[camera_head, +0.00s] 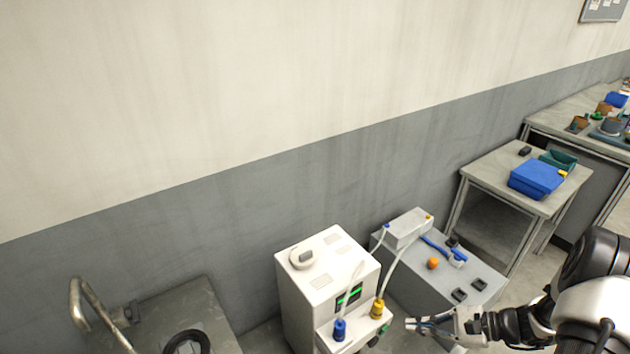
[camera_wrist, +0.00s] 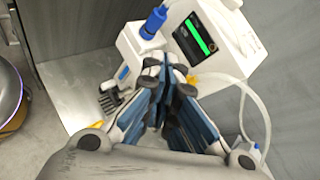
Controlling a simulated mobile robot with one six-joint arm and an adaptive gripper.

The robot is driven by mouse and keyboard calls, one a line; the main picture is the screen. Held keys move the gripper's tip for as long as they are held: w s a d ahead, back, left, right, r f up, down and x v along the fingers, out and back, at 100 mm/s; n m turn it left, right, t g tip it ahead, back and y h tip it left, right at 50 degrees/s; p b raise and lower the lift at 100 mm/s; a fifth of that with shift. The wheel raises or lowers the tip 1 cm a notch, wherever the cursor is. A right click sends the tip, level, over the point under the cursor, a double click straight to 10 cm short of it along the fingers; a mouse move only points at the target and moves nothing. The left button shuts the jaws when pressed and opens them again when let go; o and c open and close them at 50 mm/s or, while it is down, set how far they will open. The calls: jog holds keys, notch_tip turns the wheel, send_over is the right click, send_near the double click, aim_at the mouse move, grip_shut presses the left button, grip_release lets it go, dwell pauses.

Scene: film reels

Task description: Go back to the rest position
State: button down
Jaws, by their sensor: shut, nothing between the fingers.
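My gripper (camera_head: 413,324) is at the lower right of the head view, at the end of my arm. It is shut and empty, just right of the front of a white machine (camera_head: 325,255). In the wrist view my gripper's fingertips (camera_wrist: 168,74) come close together, with nothing held between them. The machine has a green-lit screen (camera_wrist: 195,38), a blue connector (camera_wrist: 153,22) and a yellow connector (camera_head: 377,309) with pale hoses. In the wrist view the fingers overlap part of the machine's front, and the yellow connector is mostly hidden behind them.
A grey bench (camera_head: 425,268) right of the machine holds a white box (camera_head: 408,228), an orange ball (camera_head: 432,263) and a blue tool (camera_head: 437,247). A table farther right bears a blue case (camera_head: 536,179). A metal rail (camera_head: 78,305) stands at the left. A wall closes the back.

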jog(key=s+a+r+n+g+h, duration=0.25)
jog(key=s+a+r+n, duration=0.2)
jog(key=r, duration=0.45)
jog(key=s+a+r+n+g+h, duration=0.25)
jog(key=a+r+n, duration=0.25)
jog(key=r, duration=0.5)
jog(key=s+a+r+n+t+h, duration=0.1)
jog(key=s+r+n+t+h, duration=0.4)
jog(key=s, duration=0.9)
notch_tip(320, 180, up, 4)
jog(key=n+h, duration=0.1)
jog(key=n, duration=0.2)
jog(key=shift+a+r+h, duration=0.15)
jog(key=shift+a+h, duration=0.2)
jog(key=shift+h, duration=0.05)
